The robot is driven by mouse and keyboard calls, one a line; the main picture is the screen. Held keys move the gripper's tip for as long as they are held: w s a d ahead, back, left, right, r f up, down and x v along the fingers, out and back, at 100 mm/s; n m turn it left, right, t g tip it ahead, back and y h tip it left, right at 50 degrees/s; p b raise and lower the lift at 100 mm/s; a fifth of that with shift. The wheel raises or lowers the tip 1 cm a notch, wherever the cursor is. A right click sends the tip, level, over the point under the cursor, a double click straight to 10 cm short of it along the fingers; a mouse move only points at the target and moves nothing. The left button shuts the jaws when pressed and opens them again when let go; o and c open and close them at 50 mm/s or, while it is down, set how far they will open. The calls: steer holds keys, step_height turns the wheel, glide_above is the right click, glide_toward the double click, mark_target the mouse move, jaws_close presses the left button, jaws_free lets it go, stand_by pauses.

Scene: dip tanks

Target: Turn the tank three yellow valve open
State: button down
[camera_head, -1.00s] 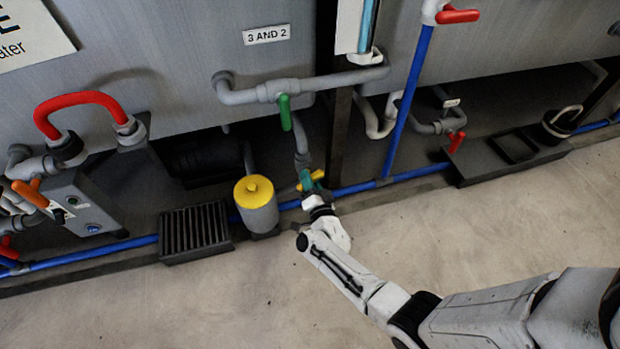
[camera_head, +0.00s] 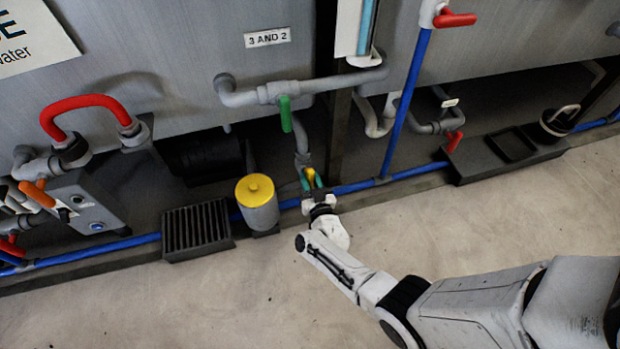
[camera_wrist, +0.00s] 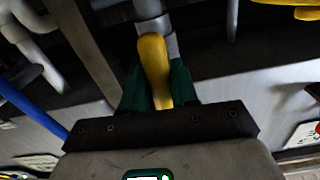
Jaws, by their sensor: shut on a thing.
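The yellow valve handle (camera_head: 310,174) sits low on a grey pipe below the "3 AND 2" label, near the floor. In the wrist view the yellow handle (camera_wrist: 154,68) runs lengthwise between the green fingers of my gripper (camera_wrist: 160,88), with its upper end at the grey pipe (camera_wrist: 150,18). My gripper (camera_head: 312,182) is shut on the handle, one finger on each side. In the head view the fingers and my wrist hide part of the handle and its pipe.
A yellow-capped grey canister (camera_head: 257,202) stands just left of my gripper. A green valve handle (camera_head: 285,114) hangs above. A blue pipe (camera_head: 355,188) runs along the floor edge. A black grate (camera_head: 196,229) lies farther left. Open floor is in front.

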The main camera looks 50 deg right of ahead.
steer(key=shift+f+n, duration=0.1)
steer(key=shift+n, duration=0.4)
steer(key=c, duration=1)
jaws_free()
steer(key=shift+o, duration=0.2)
steer(key=p+v, duration=0.4)
steer(key=v, duration=0.7)
steer(key=shift+w, duration=0.15)
